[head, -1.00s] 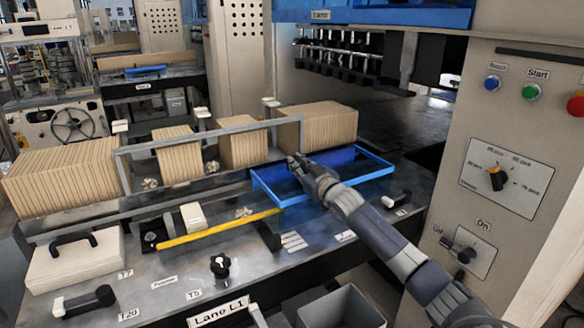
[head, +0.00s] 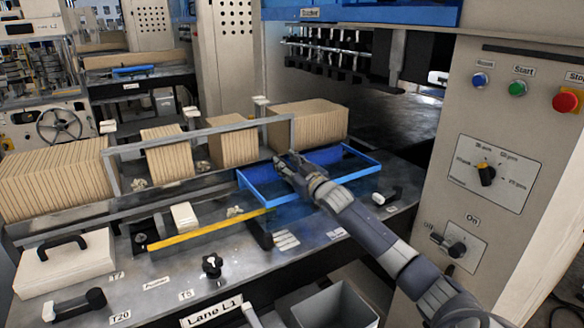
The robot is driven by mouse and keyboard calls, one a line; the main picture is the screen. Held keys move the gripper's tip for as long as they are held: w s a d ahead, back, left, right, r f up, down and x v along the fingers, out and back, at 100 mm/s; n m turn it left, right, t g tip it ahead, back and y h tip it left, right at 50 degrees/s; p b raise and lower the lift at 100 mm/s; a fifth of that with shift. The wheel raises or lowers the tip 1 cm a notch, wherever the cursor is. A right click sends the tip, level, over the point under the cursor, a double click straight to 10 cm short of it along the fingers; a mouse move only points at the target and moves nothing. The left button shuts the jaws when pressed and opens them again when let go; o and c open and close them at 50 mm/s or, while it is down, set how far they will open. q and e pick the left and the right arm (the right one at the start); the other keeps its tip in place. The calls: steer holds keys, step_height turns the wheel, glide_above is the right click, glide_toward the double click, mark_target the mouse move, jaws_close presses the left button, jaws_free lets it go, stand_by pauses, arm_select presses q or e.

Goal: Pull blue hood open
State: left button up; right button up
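The blue hood (head: 352,174) is a see-through cover with a bright blue frame, in the middle of the head view. It lies low over the dark machine bed, beside the row of brown kraft stacks. My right arm reaches in from the lower right and crosses over the hood's front edge. My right gripper (head: 287,163) is at the hood's rear left part, with its fingers pointing to the back. I cannot tell whether the fingers touch or grip the hood. The arm hides part of the hood. My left gripper is not in view.
A grey metal rail (head: 215,128) runs in front of the kraft stacks (head: 305,122). A yellow bar (head: 210,230) lies left of the hood. The control panel (head: 500,170) stands close on the right. A grey bin (head: 335,305) is at the bottom.

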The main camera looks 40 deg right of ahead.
steer(key=shift+s+a+f, duration=0.1)
steer(key=shift+s+f, duration=0.05)
steer(key=shift+s, duration=0.45)
steer(key=v, duration=1)
steer(key=shift+s, duration=0.4)
